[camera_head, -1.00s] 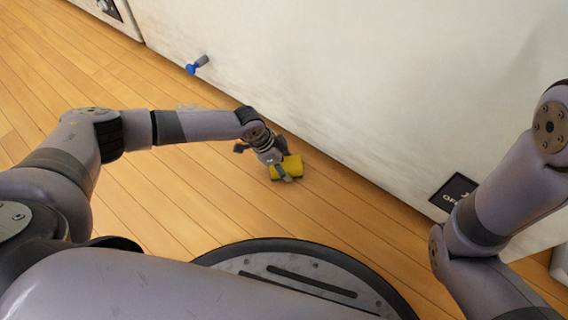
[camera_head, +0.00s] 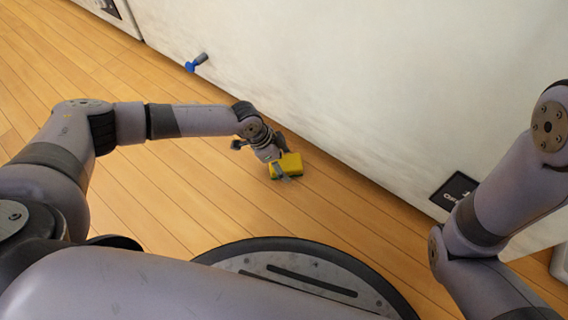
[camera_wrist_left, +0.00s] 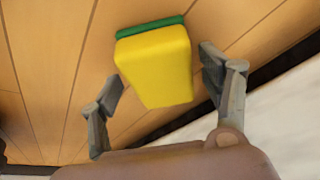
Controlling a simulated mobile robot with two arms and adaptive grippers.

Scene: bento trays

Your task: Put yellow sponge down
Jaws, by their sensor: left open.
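The yellow sponge (camera_head: 289,163) has a green layer on one side. In the head view it is at my left gripper (camera_head: 281,160), close to the white wall. In the left wrist view the sponge (camera_wrist_left: 158,66) lies between the two fingers of my left gripper (camera_wrist_left: 163,85). The fingers are spread, with a visible gap on each side of the sponge. The green side faces the wooden floor. The head view does not make clear whether the sponge rests flat on the floor. My right gripper is out of view; only part of the right arm shows.
The wooden floor (camera_head: 150,205) is clear around the sponge. A white wall (camera_head: 350,80) runs diagonally behind it. A blue-tipped item (camera_head: 196,63) lies on the floor by the wall, farther up. A black label (camera_head: 455,191) is on the wall at right.

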